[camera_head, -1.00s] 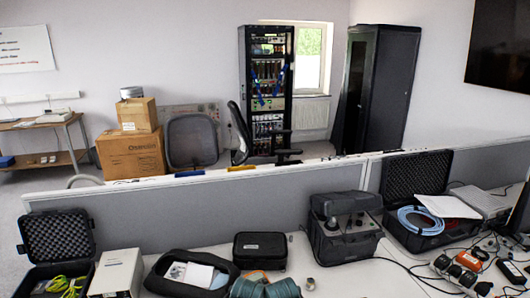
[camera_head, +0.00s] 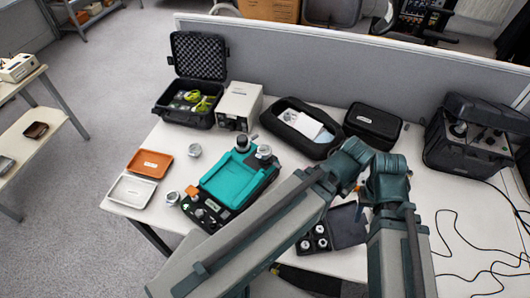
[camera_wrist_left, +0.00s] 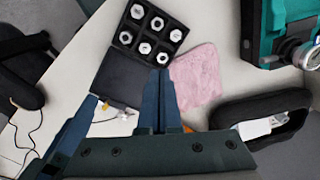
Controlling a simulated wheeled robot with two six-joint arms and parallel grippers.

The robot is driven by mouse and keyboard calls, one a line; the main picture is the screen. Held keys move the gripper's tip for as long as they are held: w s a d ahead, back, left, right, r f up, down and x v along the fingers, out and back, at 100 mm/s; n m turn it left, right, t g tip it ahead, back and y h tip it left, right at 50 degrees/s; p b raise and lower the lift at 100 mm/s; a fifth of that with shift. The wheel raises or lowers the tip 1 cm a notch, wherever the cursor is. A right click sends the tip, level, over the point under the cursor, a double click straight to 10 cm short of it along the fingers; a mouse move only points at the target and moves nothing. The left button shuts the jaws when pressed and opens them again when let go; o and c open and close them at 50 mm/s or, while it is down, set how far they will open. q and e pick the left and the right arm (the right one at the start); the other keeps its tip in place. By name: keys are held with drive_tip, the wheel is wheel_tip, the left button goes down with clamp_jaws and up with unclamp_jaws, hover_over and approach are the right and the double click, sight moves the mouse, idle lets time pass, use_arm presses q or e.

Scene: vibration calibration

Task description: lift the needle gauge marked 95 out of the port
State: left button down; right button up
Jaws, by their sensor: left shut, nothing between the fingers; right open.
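The teal calibrator (camera_head: 232,182) lies on the table left of my arms. A silver round gauge (camera_head: 264,152) and a dark round part (camera_head: 243,141) stand at its back end. The mark 95 is not readable, so I cannot tell which is the needle gauge. The calibrator's corner shows at upper right in the left wrist view (camera_wrist_left: 268,38). My left gripper (camera_wrist_left: 163,72) is shut and empty, over the foam-lined box by its dark lid (camera_wrist_left: 128,78). My right gripper (camera_head: 361,192) is open but hard to make out among the arm links, apart from the calibrator.
Several hex fittings sit in the foam box (camera_wrist_left: 123,38). A pink cloth (camera_wrist_left: 196,76) lies beside it. An orange tray (camera_head: 150,164), white tray (camera_head: 132,190) and loose silver part (camera_head: 194,150) are left of the calibrator. Black cases stand along the grey partition (camera_head: 340,75).

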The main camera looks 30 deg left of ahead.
sight(265, 149)
use_arm(q)
drive_tip(key=c, duration=1.5)
unclamp_jaws()
drive_tip(key=shift+c, duration=0.2)
